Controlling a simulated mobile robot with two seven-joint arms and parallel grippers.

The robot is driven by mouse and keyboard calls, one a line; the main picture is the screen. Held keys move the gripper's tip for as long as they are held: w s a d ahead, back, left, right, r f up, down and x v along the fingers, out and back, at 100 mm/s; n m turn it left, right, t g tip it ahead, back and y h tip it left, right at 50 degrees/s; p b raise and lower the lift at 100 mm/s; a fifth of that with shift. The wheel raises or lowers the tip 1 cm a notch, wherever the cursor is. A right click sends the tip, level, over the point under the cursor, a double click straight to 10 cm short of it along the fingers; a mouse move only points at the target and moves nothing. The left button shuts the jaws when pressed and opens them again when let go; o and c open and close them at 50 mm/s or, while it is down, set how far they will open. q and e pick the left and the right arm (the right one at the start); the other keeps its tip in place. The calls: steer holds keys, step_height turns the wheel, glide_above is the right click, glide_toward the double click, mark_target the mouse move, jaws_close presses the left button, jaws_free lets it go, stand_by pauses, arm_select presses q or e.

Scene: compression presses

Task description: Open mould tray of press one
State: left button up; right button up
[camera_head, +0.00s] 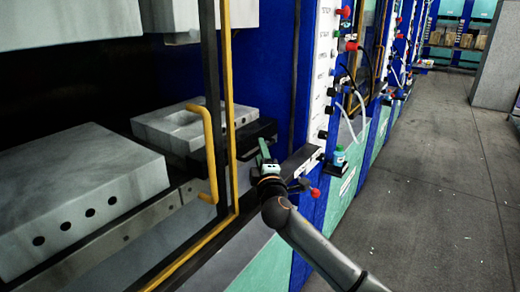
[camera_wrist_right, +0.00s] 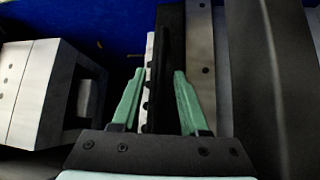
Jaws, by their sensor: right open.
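The press at the left holds a large grey mould block (camera_head: 75,200) with several round holes in its front face. A smaller grey mould block (camera_head: 165,125) with a recess in its top sits further back. I cannot tell which part is the mould tray. My right gripper (camera_head: 264,152) is at the press's front edge, right of the smaller block. In the right wrist view its two green fingers (camera_wrist_right: 157,85) are apart, with a dark bar (camera_wrist_right: 170,50) beyond and between them. I cannot tell if they touch it. My left gripper is out of view.
A yellow handle (camera_head: 208,150) and yellow-edged door frame stand in front of the press opening. A white control panel (camera_head: 325,70) with knobs and hoses is on the blue post. A small blue bottle (camera_head: 339,156) stands below it.

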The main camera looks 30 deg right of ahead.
steer(key=shift+w+d, duration=0.15)
steer(key=shift+w, duration=0.3)
jaws_close()
stand_by(1.2)
